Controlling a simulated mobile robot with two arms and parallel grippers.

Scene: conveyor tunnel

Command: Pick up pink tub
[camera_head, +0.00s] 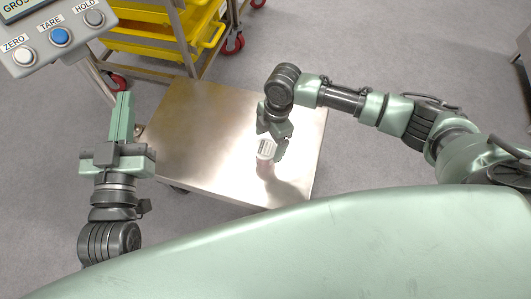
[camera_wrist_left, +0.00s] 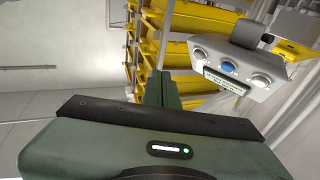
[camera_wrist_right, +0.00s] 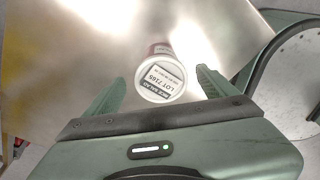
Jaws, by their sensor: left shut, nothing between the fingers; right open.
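The pink tub (camera_wrist_right: 160,75) stands on the steel platform (camera_wrist_right: 55,60). Its white lid carries a printed label reading LOT 7265, and a little of its pinkish side shows. In the head view the tub (camera_head: 266,149) is near the platform's right part, partly beside my right gripper (camera_head: 277,140). In the right wrist view my right gripper (camera_wrist_right: 161,77) is open, with one finger on each side of the tub. I cannot tell whether either finger touches it. My left gripper (camera_head: 123,97) is shut and empty at the platform's left edge; its closed fingers show in the left wrist view (camera_wrist_left: 162,78).
A rack with yellow trays (camera_head: 160,35) on red casters stands behind the platform. A scale panel (camera_head: 58,38) with ZERO, TARE and HOLD buttons is at upper left, near my left gripper. The rest of the platform top is bare.

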